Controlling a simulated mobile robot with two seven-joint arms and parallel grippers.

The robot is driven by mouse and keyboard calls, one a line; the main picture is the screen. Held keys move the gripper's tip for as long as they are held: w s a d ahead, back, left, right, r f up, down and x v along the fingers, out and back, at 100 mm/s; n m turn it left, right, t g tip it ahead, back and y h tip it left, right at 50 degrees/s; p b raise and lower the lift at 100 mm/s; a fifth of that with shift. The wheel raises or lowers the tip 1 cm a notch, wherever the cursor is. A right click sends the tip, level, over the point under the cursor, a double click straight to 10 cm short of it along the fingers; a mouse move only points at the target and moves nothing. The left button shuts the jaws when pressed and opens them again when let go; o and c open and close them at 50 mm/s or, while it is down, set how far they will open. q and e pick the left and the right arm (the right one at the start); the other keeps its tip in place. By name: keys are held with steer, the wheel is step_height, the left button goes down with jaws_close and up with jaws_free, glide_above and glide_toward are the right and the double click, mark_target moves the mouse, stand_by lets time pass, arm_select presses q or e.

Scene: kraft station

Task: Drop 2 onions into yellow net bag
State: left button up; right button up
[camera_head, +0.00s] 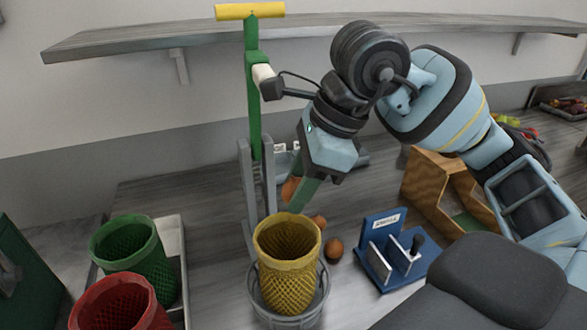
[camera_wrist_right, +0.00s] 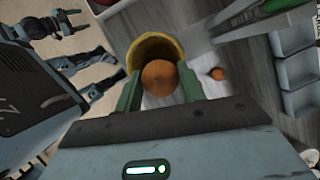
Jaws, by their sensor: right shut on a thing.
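The yellow net bag (camera_head: 287,270) stands open-topped in a grey round holder. My right gripper (camera_head: 298,192) is above and just behind its rim, fingers pointing down. It is shut on a brown onion (camera_head: 290,187), which also shows between the green fingers in the right wrist view (camera_wrist_right: 159,77). In that view the yellow bag's rim (camera_wrist_right: 143,47) lies beyond the onion. A second onion (camera_head: 334,249) lies on the table right of the bag. Another onion (camera_head: 320,222) shows partly behind the bag's rim. The bag's bottom is hidden. My left gripper is not identifiable.
A green net bag (camera_head: 128,245) and a red net bag (camera_head: 115,305) stand at the left by a white tray. A green post with a yellow bar (camera_head: 250,12) rises behind the yellow bag. A blue rack (camera_head: 385,250) and a wooden box (camera_head: 430,190) stand at the right.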

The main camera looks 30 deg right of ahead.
steer(key=shift+f+b, duration=0.55)
steer(key=shift+f, duration=0.95)
steer(key=o, duration=1.1)
steer(key=shift+c, duration=0.2)
steer(key=shift+r, duration=0.1)
steer(key=v, duration=0.7)
steer(key=shift+r, duration=0.35)
